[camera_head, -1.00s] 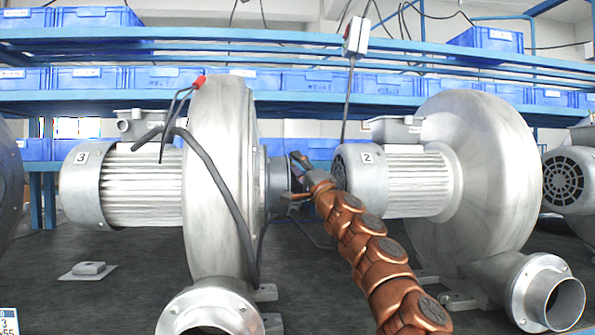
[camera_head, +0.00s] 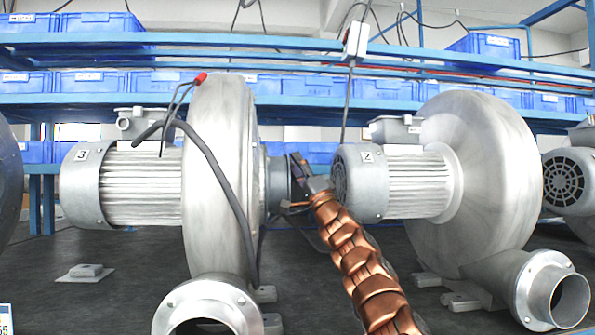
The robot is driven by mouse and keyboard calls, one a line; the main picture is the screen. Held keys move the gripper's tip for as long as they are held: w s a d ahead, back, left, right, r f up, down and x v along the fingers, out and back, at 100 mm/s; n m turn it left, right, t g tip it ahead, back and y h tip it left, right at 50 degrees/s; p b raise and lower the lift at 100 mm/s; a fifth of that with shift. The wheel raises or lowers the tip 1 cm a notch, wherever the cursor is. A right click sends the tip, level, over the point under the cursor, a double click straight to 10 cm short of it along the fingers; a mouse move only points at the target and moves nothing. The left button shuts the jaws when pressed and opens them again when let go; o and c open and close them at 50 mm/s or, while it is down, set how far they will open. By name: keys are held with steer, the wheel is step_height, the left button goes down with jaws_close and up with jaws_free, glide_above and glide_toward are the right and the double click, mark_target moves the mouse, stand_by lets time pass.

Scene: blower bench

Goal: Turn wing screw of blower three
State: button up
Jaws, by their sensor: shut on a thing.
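Blower three (camera_head: 140,187), a silver motor with a "3" label and a large round housing, stands left of centre. A dark collar (camera_head: 279,180) sits on the right side of its housing. My gripper (camera_head: 299,168) is at the end of my copper arm, close against the right side of this collar. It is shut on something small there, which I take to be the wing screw. The screw itself is hidden by the gripper and too small to make out.
Blower two (camera_head: 405,185) stands close to the right of my gripper, leaving a narrow gap. A black cable (camera_head: 222,180) with a red tip hangs over blower three. Blue shelving with blue bins (camera_head: 310,83) runs behind.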

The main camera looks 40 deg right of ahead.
steer(key=shift+w+f+n+t+y+b, duration=0.1)
steer(key=shift+n+t+y+b, duration=0.2)
steer(key=shift+n+t+y, duration=0.3)
stand_by(0.3)
steer(key=o, duration=1.1)
steer(key=shift+o, duration=0.2)
steer(key=shift+m+g+h, duration=0.3)
steer(key=shift+g+h, duration=0.1)
steer(key=shift+r+m+g+p, duration=0.2)
steer(key=shift+m+g+p, duration=0.25)
steer(key=shift+p, duration=0.25)
steer(key=shift+h, duration=0.4)
steer(key=shift+s+a+r+m+g+h+p, duration=0.1)
steer(key=shift+s+r+m+g+h+p, duration=0.1)
steer(key=shift+m+g+h+p, duration=0.6)
